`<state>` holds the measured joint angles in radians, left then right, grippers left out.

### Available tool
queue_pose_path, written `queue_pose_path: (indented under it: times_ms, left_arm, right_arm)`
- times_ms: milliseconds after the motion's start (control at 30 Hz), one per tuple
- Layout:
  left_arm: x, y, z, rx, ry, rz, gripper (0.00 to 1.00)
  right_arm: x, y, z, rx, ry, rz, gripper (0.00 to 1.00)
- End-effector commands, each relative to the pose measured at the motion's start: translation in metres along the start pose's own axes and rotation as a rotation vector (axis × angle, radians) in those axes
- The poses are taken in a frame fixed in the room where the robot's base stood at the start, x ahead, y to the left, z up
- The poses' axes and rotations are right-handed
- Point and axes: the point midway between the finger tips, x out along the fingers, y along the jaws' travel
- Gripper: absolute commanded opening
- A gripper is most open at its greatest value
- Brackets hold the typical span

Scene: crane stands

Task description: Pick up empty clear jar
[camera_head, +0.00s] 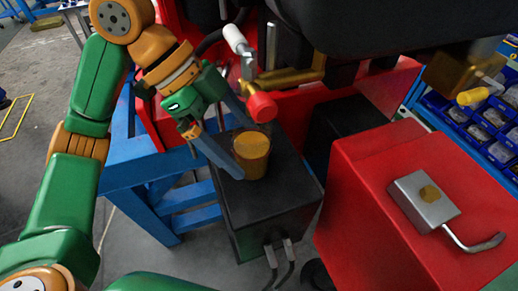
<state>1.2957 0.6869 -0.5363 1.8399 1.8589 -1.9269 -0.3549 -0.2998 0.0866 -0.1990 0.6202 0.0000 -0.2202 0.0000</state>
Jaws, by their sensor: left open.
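A round jar (251,158) stands upright on top of a black box (285,185), near its back left part. It looks orange-brown and see-through near the rim; I cannot tell whether it is empty. My left gripper (243,150) comes down from the upper left and is open. One grey finger reaches the jar's left front side, and the other runs toward its back, partly hidden. The fingers are around or right beside the jar; contact cannot be told. My right gripper is out of view.
A red-ended lever (262,107) hangs close above the jar. A red block (395,165) on the right carries a metal box with a bent handle (425,200). A blue frame (150,190) stands left of the black box. Blue bins (475,130) are at far right.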

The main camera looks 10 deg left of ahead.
Motion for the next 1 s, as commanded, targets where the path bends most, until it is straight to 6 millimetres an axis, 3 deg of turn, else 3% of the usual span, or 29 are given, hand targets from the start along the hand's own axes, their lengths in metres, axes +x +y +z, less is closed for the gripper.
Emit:
queue_pose_path:
  times_ms: [133,400,733,1000]
  left_arm:
    - [0.026,0.002,0.0,0.0,-0.001,0.004,1.0]
    - [0.031,0.002,0.0,0.0,0.001,0.001,0.97]
    - [0.031,0.002,0.0,0.0,0.0,0.001,0.08]
    - [0.029,0.001,-0.001,0.0,0.0,-0.001,0.06]
  right_arm:
    - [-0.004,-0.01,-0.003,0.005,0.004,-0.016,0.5]
    - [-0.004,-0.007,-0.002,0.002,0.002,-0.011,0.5]
    - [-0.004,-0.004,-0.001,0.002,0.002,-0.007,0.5]
    - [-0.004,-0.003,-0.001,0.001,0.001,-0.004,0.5]
